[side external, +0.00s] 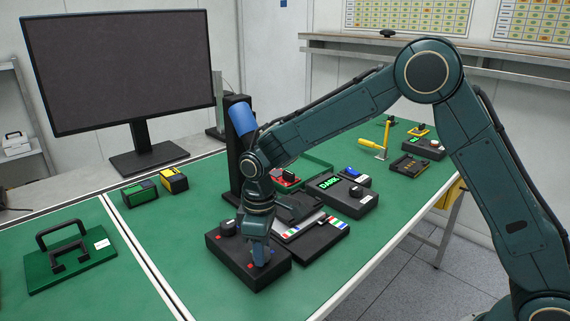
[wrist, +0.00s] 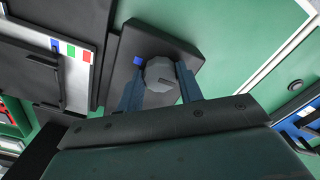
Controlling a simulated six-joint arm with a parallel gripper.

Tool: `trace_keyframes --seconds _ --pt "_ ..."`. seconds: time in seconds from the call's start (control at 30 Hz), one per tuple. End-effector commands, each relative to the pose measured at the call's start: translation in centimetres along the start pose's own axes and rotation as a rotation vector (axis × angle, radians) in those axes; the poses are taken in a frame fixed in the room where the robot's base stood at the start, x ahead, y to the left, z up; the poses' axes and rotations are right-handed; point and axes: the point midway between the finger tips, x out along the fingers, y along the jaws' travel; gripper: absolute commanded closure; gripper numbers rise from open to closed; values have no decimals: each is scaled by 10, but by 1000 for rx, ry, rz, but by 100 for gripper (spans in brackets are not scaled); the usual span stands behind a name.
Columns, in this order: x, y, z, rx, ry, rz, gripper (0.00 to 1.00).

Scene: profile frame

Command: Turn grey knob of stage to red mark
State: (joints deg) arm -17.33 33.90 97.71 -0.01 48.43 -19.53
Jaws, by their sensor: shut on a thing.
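The stage is a black box (side external: 244,280) near the front edge of the bench, also in the wrist view (wrist: 150,32). The grey knob (wrist: 160,76) shows in the wrist view, with a dark line on its face towards the right. A blue mark (wrist: 138,60) is just left of it. A small red mark (side external: 249,265) shows on the box beside my gripper in the side view. I see no red mark by the knob in the wrist view. My gripper (side external: 261,256) points down, its fingers (wrist: 158,69) shut on either side of the grey knob.
A black knob (side external: 228,227) with a red mark (side external: 217,238) beside it is at the box's back left. A panel with coloured strips (side external: 312,236) lies close to the right. A black column (side external: 235,150) stands behind. Green bench (side external: 170,255) is clear to the left.

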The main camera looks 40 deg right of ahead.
Motion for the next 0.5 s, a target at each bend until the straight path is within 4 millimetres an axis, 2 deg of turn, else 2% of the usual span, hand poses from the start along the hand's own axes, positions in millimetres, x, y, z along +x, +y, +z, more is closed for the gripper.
trace_keyframes --seconds 0.27,0.3,0.4,0.5 --pt "-2 0 -1 -2 3 1 86" --pt "-2 0 -1 -2 3 1 62" --pt "-2 0 -1 -1 3 1 42" --pt "-1 0 0 -1 2 1 42"
